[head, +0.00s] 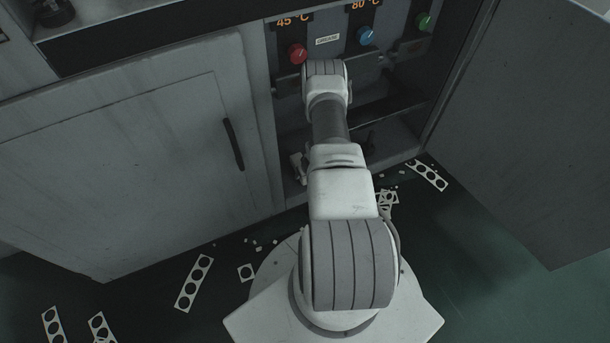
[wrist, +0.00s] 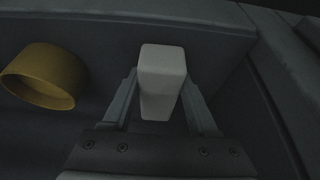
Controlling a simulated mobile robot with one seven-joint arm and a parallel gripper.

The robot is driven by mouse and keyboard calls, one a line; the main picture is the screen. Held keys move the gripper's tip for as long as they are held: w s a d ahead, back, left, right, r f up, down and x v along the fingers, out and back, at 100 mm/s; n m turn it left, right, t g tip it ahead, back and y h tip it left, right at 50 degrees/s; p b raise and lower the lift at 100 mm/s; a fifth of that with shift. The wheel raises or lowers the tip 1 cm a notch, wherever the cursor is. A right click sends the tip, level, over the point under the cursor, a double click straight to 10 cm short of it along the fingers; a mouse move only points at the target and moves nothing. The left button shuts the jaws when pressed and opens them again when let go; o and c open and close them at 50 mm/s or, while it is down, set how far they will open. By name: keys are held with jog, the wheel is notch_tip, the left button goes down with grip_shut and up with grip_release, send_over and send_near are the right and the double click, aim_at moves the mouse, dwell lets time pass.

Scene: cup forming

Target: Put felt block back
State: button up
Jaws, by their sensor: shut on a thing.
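In the wrist view a white felt block (wrist: 162,78) sits between the two fingers of my gripper (wrist: 162,95), which is shut on it. The block's far end sticks out past the fingertips. A dark grey surface lies behind it; I cannot tell whether the block touches that surface. In the head view my arm reaches into the open compartment (head: 405,128) of the cabinet, and my own arm hides the gripper and the block there.
A yellow round cup-like object (wrist: 42,78) is left of the block. Red (head: 297,54), blue (head: 366,36) and green (head: 423,22) knobs are above the compartment. A closed grey door (head: 130,150) stands left, a grey panel (head: 530,130) right. Punched strips (head: 194,283) litter the green floor.

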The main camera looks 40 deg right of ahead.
jog(key=shift+f, duration=0.15)
jog(key=o, duration=1.4)
jog(key=shift+c, duration=0.2)
jog(key=p+v, duration=0.5)
jog(key=v, duration=0.7)
jog(key=shift+s, duration=0.15)
